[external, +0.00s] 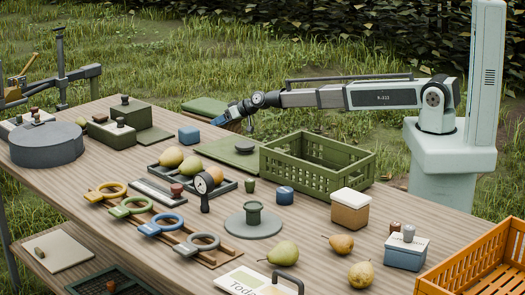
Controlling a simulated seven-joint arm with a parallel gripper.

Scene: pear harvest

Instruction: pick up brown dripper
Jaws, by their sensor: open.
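A small brown piece (395,227), which may be the brown dripper, stands on or just behind a blue box with a white lid (406,252) at the right of the table. It is too small to make out its shape. A similar grey piece (409,233) is right beside it. My gripper (232,122) is at the end of the outstretched arm, above the far edge of the table. It is far to the left of the brown piece and touches nothing that I can see. Its jaws are small in view, open and empty.
A tall green crate (318,178) stands between my gripper and the brown piece. A brown box with a white lid (350,210) and loose pears (341,244) are near the piece. An orange crate (470,262) is at the right edge. Ring-handled tools (160,226) lie in front.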

